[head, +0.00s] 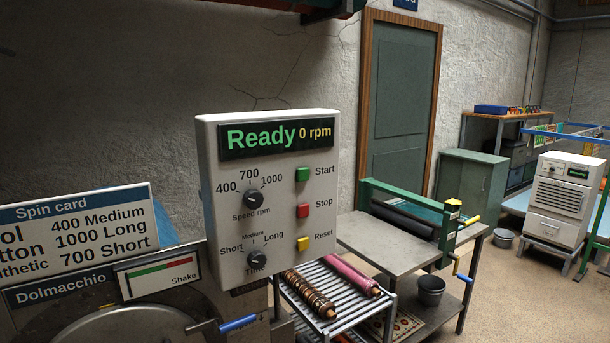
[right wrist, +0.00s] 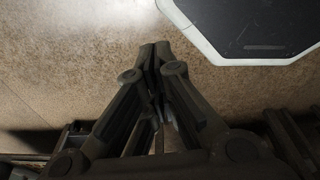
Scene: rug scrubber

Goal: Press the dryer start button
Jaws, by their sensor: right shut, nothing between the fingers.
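In the head view a white control panel (head: 215,165) stands upright close in front. Its display (head: 278,136) reads "Ready 0 rpm". A green button (head: 303,174) labelled Start is at its right side, above a red Stop button (head: 303,210) and a yellow Reset button (head: 303,243). The speed knob (head: 253,199) and time knob (head: 257,258) are on the left; their exact settings are hard to read. My right gripper (right wrist: 155,48) is shut and empty over tan floor in the right wrist view, with no panel or button near it. Neither gripper shows in the head view.
A spin card (head: 80,222) and a metal drum lid (head: 125,325) with a blue handle (head: 238,324) are at lower left. A roller rack (head: 335,300) and a table with a green-framed wringer (head: 410,205) stand right of the panel. A white cabinet unit (head: 562,200) is far right.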

